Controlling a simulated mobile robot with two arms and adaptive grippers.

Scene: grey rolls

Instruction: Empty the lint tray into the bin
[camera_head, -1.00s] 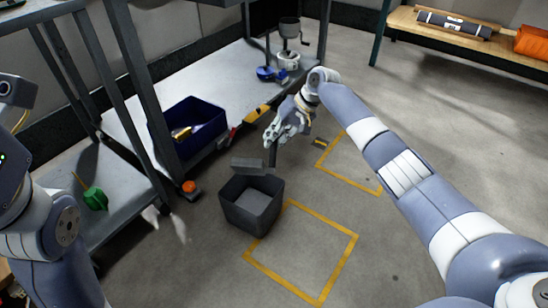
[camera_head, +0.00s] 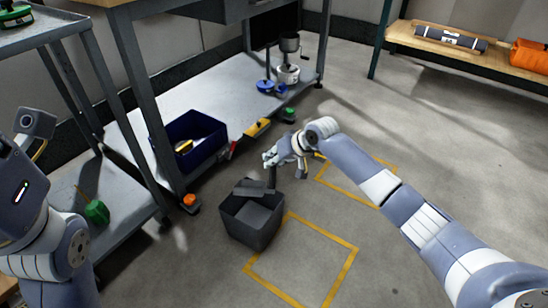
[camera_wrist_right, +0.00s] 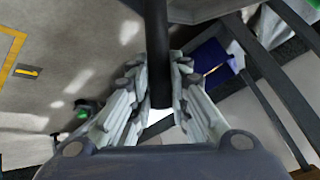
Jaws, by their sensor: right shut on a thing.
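My right gripper (camera_head: 278,160) is shut on the dark upright handle (camera_head: 272,174) of the lint tray. In the right wrist view the handle (camera_wrist_right: 156,45) runs between the fingers (camera_wrist_right: 160,95). The grey lint tray (camera_head: 253,188) hangs below and left of the gripper, overlapping the back of the bin's mouth. I cannot tell whether it touches the rim or holds lint. The dark grey square bin (camera_head: 250,223) stands upright and open on the floor. My left arm is at the left edge, its fingers out of view.
Yellow floor outlines (camera_head: 318,300) lie right of the bin. An orange-topped object (camera_head: 190,200) sits near the bench leg. The floor to the right is clear.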

